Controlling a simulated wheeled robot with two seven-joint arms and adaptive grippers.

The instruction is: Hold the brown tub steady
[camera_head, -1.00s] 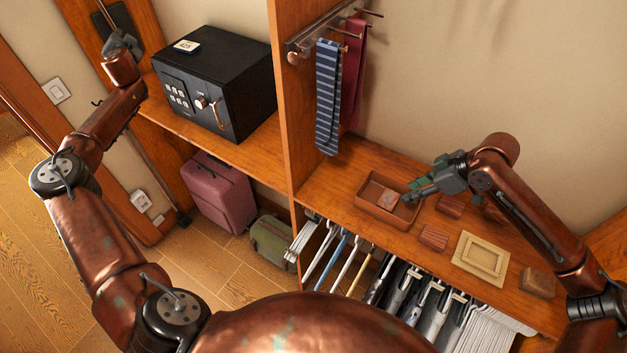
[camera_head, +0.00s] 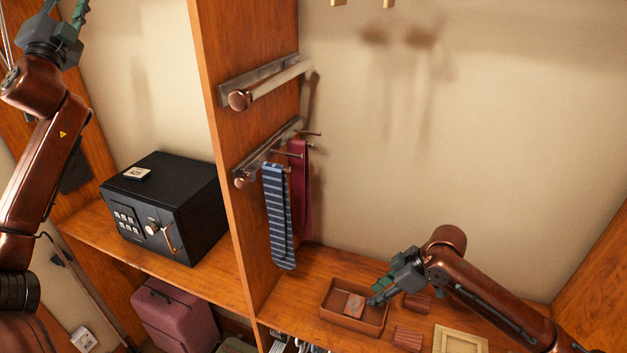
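The brown tub (camera_head: 343,321) is a low open rectangular box on the wooden shelf at the lower middle right. My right gripper (camera_head: 374,300) reaches in from the right at the tub's right wall. Its fingertips look close together at that wall, with the far finger partly hidden. My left gripper (camera_head: 66,10) is raised at the top left, far from the tub. Its fingers point up, stand apart and are partly cut off by the picture's edge.
Ribbed brown blocks (camera_head: 408,338) and a tan frame (camera_head: 459,341) lie right of the tub. A striped tie (camera_head: 277,215) and a red tie (camera_head: 301,185) hang on a rack. A black safe (camera_head: 168,207) stands left of the upright panel. A rod (camera_head: 272,84) is mounted above.

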